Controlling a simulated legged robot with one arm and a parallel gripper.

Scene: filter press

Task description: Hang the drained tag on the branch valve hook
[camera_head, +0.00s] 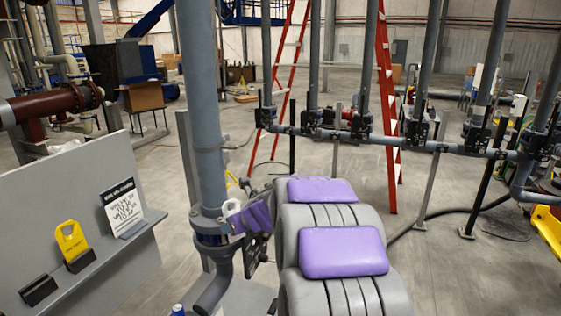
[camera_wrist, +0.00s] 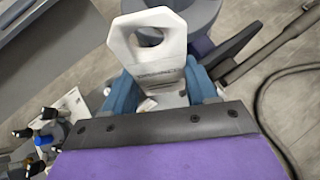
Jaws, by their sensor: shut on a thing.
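A white tag (camera_wrist: 150,38) with a large hole in its top is held upright between the blue fingers of my gripper (camera_wrist: 161,88) in the wrist view. Its printing is too small to read. In the head view the tag (camera_head: 232,207) is a small pale shape beside the thick grey vertical pipe (camera_head: 205,140), close to its flange. My gripper there is largely hidden behind my purple-padded arm. A thin bent rod (camera_head: 240,143) juts right from the pipe above the tag; I cannot tell whether it is the branch valve hook. The tag is apart from it.
A grey panel with a ledge (camera_head: 112,262) stands at left. It bears a yellow tag (camera_head: 72,240) in a black holder, an empty-looking black holder (camera_head: 38,289) and a white printed sign (camera_head: 123,207). A pipe row with valves (camera_head: 362,127) and a red ladder (camera_head: 385,90) stand behind.

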